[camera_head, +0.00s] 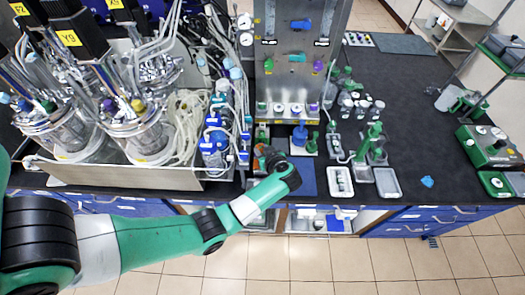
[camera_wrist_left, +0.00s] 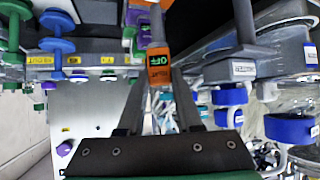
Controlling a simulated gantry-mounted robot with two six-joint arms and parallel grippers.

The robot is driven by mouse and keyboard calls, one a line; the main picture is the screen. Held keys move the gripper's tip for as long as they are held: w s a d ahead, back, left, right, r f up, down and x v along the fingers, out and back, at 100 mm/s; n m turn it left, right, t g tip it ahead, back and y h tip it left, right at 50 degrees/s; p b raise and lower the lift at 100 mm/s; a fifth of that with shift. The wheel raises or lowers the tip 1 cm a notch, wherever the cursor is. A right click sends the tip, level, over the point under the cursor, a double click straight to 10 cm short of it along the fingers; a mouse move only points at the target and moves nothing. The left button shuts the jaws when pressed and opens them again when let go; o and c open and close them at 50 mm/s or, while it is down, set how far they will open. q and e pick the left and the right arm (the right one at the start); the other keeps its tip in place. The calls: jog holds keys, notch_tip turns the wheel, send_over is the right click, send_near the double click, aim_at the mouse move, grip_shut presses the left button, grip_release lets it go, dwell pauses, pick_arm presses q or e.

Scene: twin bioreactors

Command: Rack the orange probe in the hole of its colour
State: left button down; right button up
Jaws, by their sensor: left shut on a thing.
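My left arm reaches in from the lower left over the bench in the head view. My left gripper (camera_head: 262,158) is beside the tall metal panel's foot. In the head view, only a small orange patch shows near the gripper, and I cannot tell the probe's tilt. I cannot make out an orange hole in either view. My right gripper is not in view.
A metal panel (camera_head: 298,68) with coloured fittings stands behind the gripper. Glass bioreactor vessels (camera_head: 147,140) with tubing stand at left. Blue-and-white tube fittings (camera_head: 215,140) are close by the gripper. White trays (camera_head: 339,181) lie to its right. The black bench (camera_head: 412,112) has free room farther right.

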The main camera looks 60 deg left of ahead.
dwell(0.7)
pick_arm(q)
jog(key=shift+f+p, duration=0.15)
jog(key=shift+p, duration=0.35)
jog(key=shift+f, duration=0.15)
dwell(0.3)
jog(key=shift+f, duration=0.25)
jog(key=shift+f, duration=0.15)
dwell(0.5)
jog(key=shift+f, duration=0.35)
jog(key=shift+f, duration=0.2)
dwell(0.3)
